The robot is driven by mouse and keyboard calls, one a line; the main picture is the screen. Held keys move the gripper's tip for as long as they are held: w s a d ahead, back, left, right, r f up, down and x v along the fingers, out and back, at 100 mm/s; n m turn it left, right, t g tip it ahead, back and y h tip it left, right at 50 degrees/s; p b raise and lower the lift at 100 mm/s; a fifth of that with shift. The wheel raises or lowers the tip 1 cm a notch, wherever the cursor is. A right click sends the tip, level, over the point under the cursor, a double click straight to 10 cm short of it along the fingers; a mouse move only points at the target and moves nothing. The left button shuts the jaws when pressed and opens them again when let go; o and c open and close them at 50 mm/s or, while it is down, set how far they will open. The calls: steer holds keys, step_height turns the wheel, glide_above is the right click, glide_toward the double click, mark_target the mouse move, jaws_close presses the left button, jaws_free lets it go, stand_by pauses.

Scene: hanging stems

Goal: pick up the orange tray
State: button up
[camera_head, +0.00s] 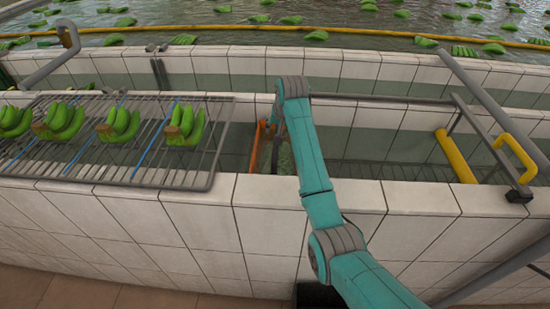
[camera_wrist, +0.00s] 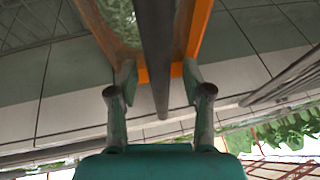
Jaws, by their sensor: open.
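The orange tray (camera_head: 254,147) shows as a narrow orange edge in the walled channel, partly hidden behind my arm. In the wrist view, its orange rim (camera_wrist: 198,28) runs up both sides and across the near end. A mottled greenish surface shows inside the rim. My gripper (camera_wrist: 159,76) is open, with one finger on each side of the tray's near end. I cannot tell whether the fingers touch it. A dark grey bar crosses the middle of the wrist view and hides part of the tray. In the head view my gripper is mostly hidden by my arm.
A wire rack (camera_head: 150,172) with several green banana bunches (camera_head: 65,122) lies at left. White tiled walls (camera_head: 270,225) border the channel. Grey rails and yellow padded bars (camera_head: 455,157) stand at right. Water with floating bananas lies behind.

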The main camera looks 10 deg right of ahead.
steer(key=shift+w+f, duration=0.1)
steer(key=shift+f, duration=0.15)
jaws_close()
steer(key=shift+r, duration=0.1)
step_height(320, 180, up, 10)
stand_by(0.6)
steer(key=c, duration=0.7)
jaws_free()
steer(key=shift+c, duration=0.2)
jaws_close()
